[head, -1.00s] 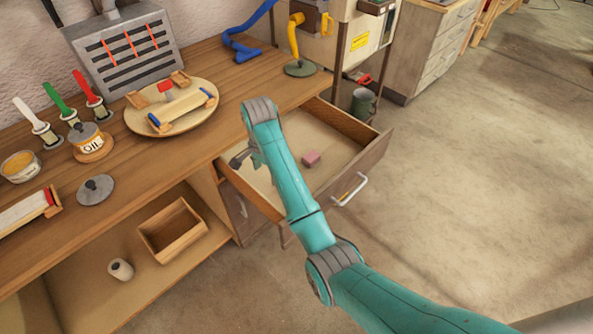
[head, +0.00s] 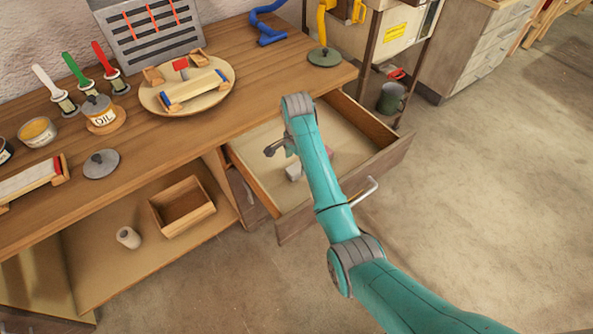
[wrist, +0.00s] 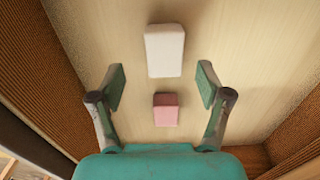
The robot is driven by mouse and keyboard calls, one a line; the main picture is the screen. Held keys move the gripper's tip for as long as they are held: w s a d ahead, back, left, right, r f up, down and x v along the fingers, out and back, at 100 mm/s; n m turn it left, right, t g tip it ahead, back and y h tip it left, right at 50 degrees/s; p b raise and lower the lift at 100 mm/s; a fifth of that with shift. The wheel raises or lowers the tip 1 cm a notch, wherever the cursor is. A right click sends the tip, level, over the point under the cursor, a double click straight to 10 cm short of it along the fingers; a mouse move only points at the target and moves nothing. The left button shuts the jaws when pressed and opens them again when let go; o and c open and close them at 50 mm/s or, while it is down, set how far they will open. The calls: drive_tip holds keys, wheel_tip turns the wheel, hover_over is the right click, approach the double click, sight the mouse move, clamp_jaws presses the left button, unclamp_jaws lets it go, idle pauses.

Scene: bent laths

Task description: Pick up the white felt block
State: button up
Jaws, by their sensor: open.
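The white felt block (wrist: 164,50) lies on the floor of the open drawer (wrist: 230,40), beyond my fingertips in the wrist view. A pale block beside my arm in the head view (head: 294,172) appears to be the same one. My gripper (wrist: 162,84) is open and empty above the drawer floor, its fingers to either side. A pink block (wrist: 165,109) lies between the fingers in the picture, below the white block. My arm hides most of the pink block in the head view.
The drawer walls (wrist: 52,75) rise on both sides of my gripper. The concrete floor at right is clear.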

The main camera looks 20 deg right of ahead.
sight(296, 168)
drive_tip(key=shift+w+f, duration=0.15)
drive_tip(key=shift+f, duration=1.15)
drive_tip(key=shift+w+f, duration=0.1)
drive_tip(key=shift+f, duration=1.2)
drive_tip(key=c, duration=1)
